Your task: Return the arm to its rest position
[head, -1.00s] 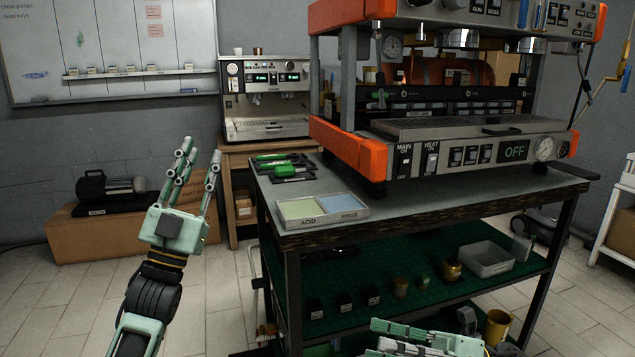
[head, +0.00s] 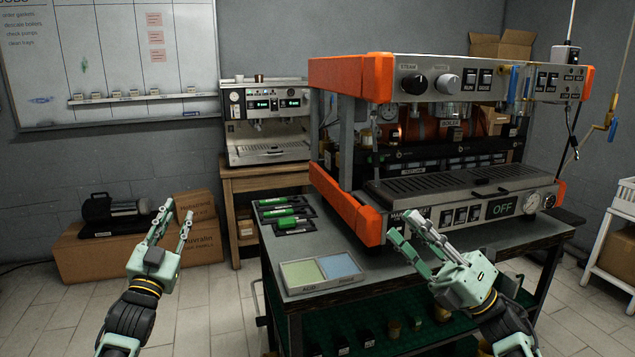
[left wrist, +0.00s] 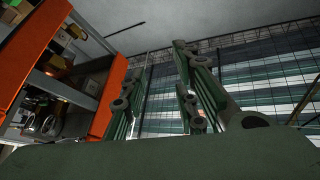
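My left gripper (head: 178,212) is pale green and raised in free air left of the workbench. Its fingers are apart with nothing between them; the left wrist view (left wrist: 160,65) also shows the gap empty. My right gripper (head: 404,226) is in front of the orange and steel espresso machine (head: 345,212), by the lower front panel with its switches. Its fingers are apart and I see nothing held. It hides part of the panel labels. I cannot tell whether it touches the panel.
The workbench (head: 352,294) carries a two-part acid and rinse tray (head: 322,289) and green-handled tools (head: 287,222). Several small items stand on its lower shelf. A second coffee machine (head: 268,122) stands behind. Cardboard boxes (head: 120,250) lie at the left.

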